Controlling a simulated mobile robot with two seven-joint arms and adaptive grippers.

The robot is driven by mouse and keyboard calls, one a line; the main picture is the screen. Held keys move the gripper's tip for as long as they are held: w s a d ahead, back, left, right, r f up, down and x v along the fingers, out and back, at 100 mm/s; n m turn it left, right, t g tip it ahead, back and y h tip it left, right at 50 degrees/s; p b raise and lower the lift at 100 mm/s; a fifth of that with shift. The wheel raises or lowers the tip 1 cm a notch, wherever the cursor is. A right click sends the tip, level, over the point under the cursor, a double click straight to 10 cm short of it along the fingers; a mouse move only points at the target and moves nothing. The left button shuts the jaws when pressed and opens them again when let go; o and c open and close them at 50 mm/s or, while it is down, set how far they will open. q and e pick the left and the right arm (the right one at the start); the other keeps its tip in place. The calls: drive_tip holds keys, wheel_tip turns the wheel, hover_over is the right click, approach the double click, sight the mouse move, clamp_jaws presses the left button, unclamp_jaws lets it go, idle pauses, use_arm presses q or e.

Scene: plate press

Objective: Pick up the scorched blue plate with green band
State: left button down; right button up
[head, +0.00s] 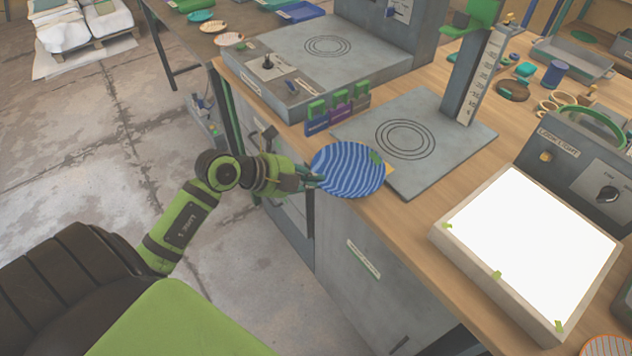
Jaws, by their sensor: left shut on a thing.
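A round blue plate (347,170) with lighter wavy stripes is at the left edge of the wooden bench. A small green patch shows at its upper right rim; I cannot make out a full green band or a scorch mark. My left gripper (313,178) is shut on the plate's left rim. The plate overlaps the bench edge and the near corner of a grey base plate in the picture; I cannot tell whether it touches them. A bit of yellow shows behind its right rim. My right gripper is not in view.
A grey base plate (440,150) with printed rings and an upright scale column (474,80) stand behind the plate. A lit light box (530,250) is at the right. Small plates (213,26) lie on another table.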

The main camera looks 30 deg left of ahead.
use_arm(q)
drive_tip(key=shift+s+a, duration=0.25)
drive_tip(key=shift+s, duration=0.1)
drive_tip(key=c, duration=1.3)
unclamp_jaws()
drive_tip(key=shift+c, duration=0.2)
drive_tip(key=v, duration=1.2)
drive_tip(key=shift+c, duration=0.3)
